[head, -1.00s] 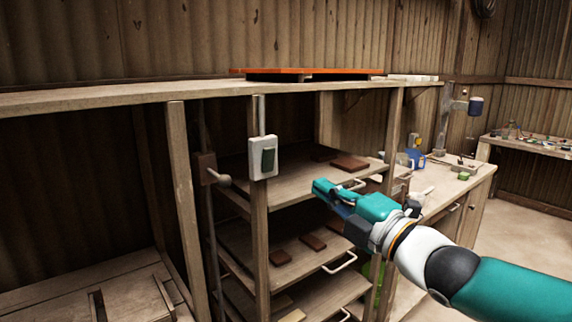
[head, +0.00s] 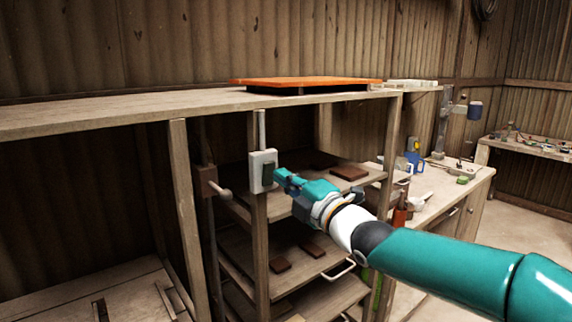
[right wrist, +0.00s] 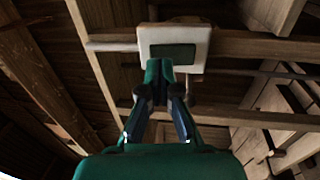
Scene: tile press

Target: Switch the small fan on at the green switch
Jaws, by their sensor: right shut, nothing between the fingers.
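The switch is a white box (head: 256,171) with a dark green rocker, mounted on a wooden post of the shelf rack in the head view. In the right wrist view the switch box (right wrist: 200,48) shows its dark green rocker (right wrist: 172,55) facing me. My right gripper (head: 279,176) is shut and empty, its fingertips right at the rocker's lower part. In the right wrist view the fingertips (right wrist: 159,66) overlap the box's lower edge; I cannot tell whether they touch. The small fan cannot be made out. My left gripper is not in view.
A wooden post (head: 184,210) and a brown box with a lever (head: 208,184) stand left of the switch. Shelves with brown tiles (head: 349,172) lie behind and below my right arm. An orange board (head: 300,83) lies on the top shelf.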

